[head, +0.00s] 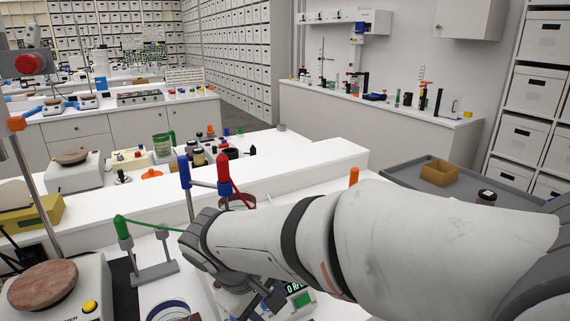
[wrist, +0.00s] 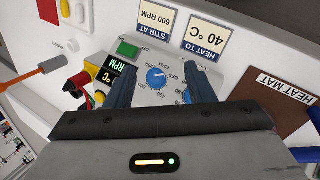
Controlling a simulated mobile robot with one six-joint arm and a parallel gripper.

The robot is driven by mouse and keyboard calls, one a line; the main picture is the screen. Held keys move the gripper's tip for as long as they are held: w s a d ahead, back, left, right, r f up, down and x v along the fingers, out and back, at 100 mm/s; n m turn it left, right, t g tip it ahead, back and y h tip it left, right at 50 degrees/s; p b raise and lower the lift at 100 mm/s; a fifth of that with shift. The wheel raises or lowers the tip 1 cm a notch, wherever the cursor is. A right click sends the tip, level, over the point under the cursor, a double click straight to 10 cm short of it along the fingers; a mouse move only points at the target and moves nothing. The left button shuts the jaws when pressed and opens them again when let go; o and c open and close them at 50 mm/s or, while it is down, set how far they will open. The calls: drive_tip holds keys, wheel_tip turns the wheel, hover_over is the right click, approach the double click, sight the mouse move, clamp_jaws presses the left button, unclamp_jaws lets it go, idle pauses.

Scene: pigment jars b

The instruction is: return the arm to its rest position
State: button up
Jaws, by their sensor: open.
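My arm (head: 260,240) reaches across the head view from the lower right toward the white bench. Beyond the fingers is a hotplate-stirrer panel with a blue knob (wrist: 156,78), a green button (wrist: 127,48) and a small lit display (wrist: 104,75). In the head view the arm hides much of this device, though its display (head: 297,288) and green button (head: 301,300) show below the arm.
A stand with blue and red clamps (head: 184,172) rises close beside the arm. A grey tray (head: 400,172) with a tan box (head: 439,172) lies at right.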

drive_tip(key=s+d+m+y, duration=0.2)
drive_tip(key=d+m, duration=0.3)
drive_tip(key=d, duration=0.4)
drive_tip(key=s+d+f+m+y, duration=0.1)
drive_tip(key=s+d+m, duration=0.3)
drive_tip(key=d, duration=0.6)
drive_tip(key=shift+s+f+m+y, duration=0.15)
drive_tip(key=shift+f+m+y, duration=0.15)
drive_tip(key=shift+m+y, duration=0.15)
drive_tip(key=shift+a, duration=0.1)
idle(0.3)
